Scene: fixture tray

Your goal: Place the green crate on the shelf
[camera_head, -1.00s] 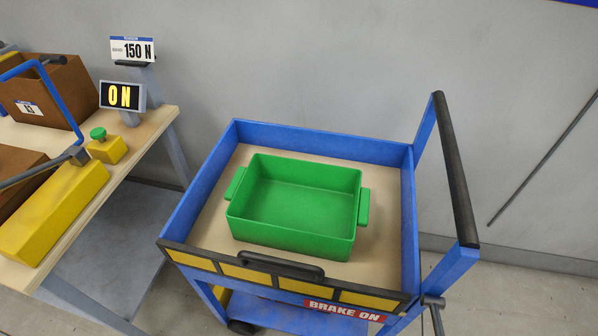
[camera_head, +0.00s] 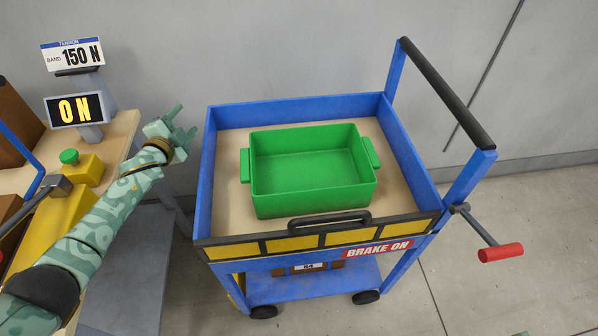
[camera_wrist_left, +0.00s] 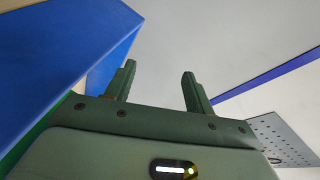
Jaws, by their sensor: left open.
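The green crate (camera_head: 312,200) sits upright and empty on the tan top of the blue cart (camera_head: 300,112). A handle sticks out at each of its short sides. My left gripper (camera_head: 184,124) is open and empty, left of the cart's left wall and apart from the crate. In the left wrist view its two fingers (camera_wrist_left: 158,82) are spread with nothing between them. A blue panel (camera_wrist_left: 70,50) fills the upper left of that view. My right gripper is not in view. I cannot make out which thing is the shelf.
The cart has a black push bar (camera_head: 445,90), a red-gripped lever (camera_head: 500,252) and a BRAKE ON label (camera_head: 378,249).

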